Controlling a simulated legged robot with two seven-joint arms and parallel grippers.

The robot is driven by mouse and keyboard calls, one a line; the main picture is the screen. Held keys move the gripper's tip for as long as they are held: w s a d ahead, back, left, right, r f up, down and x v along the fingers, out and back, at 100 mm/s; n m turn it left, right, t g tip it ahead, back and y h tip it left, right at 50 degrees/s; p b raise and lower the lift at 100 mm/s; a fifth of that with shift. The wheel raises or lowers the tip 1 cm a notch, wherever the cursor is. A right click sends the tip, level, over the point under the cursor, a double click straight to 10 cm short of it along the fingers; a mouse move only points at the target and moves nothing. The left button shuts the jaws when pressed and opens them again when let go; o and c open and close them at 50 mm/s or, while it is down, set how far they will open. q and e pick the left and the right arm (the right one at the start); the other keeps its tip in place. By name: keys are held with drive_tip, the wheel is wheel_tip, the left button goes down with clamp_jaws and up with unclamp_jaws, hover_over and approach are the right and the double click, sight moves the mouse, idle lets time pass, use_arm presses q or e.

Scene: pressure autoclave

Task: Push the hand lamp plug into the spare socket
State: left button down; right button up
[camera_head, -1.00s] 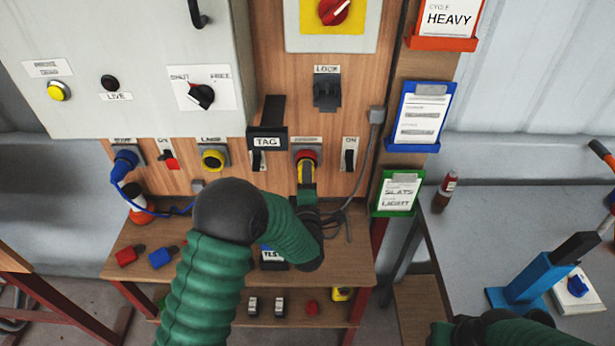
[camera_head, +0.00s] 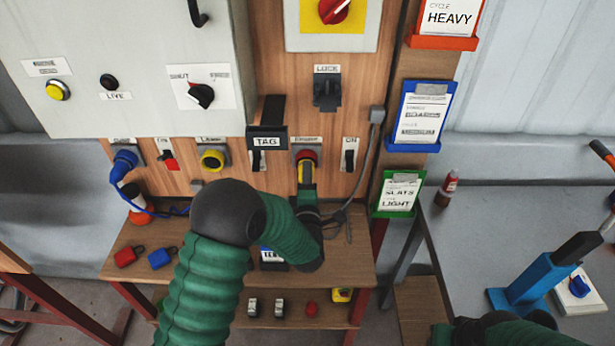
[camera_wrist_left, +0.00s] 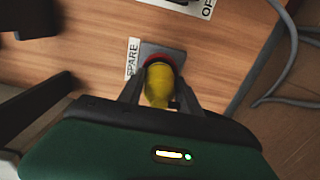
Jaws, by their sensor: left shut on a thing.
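The hand lamp plug (camera_wrist_left: 158,85) is yellow. My left gripper (camera_wrist_left: 160,101) is shut on it, with one finger on each side in the left wrist view. The spare socket (camera_wrist_left: 170,55) has a red ring on a grey plate, with a SPARE label beside it. The plug's front end is at the red ring and lined up with it; how deep it sits is hidden. In the head view the socket (camera_head: 306,154) shows above the plug (camera_head: 306,173), and my left arm comes up from below.
A yellow socket (camera_head: 212,159) and a blue plug (camera_head: 124,163) are to the left on the same panel. A black TAG piece (camera_head: 267,140) and an ON switch (camera_head: 349,158) flank the spare socket. A grey cable (camera_head: 368,165) hangs to the right. Red and blue padlocks lie on the shelf.

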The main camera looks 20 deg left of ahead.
use_arm(q)
drive_tip(key=shift+b, duration=0.3)
drive_tip(key=shift+w+a, duration=0.15)
drive_tip(key=shift+w, duration=0.4)
idle(0.5)
drive_tip(key=c, duration=0.7)
unclamp_jaws()
drive_tip(key=shift+c, duration=0.2)
drive_tip(key=b+v, duration=0.2)
drive_tip(key=v, duration=1.5)
drive_tip(key=shift+w+r, duration=0.1)
